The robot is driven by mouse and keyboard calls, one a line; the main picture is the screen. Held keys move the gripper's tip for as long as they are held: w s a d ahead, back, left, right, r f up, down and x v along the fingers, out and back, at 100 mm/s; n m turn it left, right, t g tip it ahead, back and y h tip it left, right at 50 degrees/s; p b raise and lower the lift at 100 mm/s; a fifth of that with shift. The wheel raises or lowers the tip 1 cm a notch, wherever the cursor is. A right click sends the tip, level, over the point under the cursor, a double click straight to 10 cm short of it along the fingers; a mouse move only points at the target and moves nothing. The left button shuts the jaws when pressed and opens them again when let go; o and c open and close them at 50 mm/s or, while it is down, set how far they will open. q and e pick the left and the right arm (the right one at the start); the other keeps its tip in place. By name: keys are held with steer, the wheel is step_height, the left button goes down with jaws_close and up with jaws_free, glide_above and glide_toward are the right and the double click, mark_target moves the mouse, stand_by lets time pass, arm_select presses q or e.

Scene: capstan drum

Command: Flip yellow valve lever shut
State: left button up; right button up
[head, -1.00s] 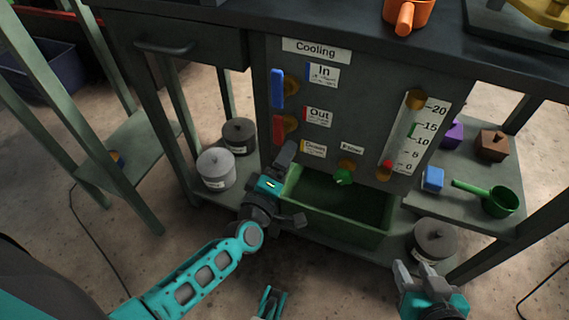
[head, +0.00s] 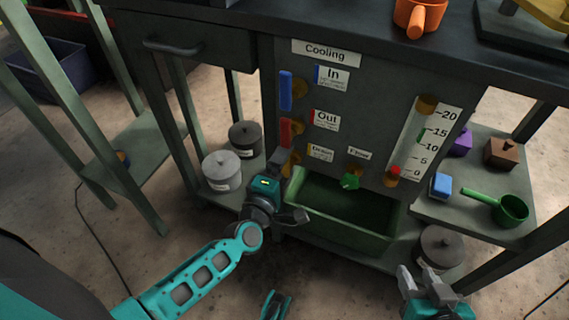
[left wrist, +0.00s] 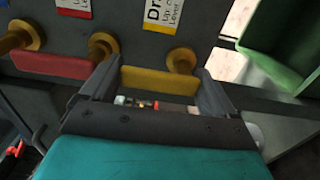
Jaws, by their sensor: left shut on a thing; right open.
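The yellow valve lever (left wrist: 158,82) lies between the fingers of my left gripper (left wrist: 156,74), which is shut on it. It runs parallel to the red lever (left wrist: 55,66), beside its brass fitting (left wrist: 181,60) and the Drain label (left wrist: 163,12). In the head view, my left gripper (head: 281,165) hides most of the yellow lever at the lower left of the Cooling panel (head: 345,115). The red lever also shows upright above it in the head view (head: 285,132). My right gripper (head: 418,274) is open and empty at the lower right.
A blue lever (head: 286,92) stands above the red one. A green trough (head: 345,232) sits below the panel, under a green knob (head: 350,182). Grey lidded pots (head: 221,170) stand on the lower shelf at left. The right shelf holds a green dipper (head: 513,209) and small blocks.

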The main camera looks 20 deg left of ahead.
arm_select(q)
steer(key=shift+w+r, duration=0.1)
steer(key=o, duration=0.8)
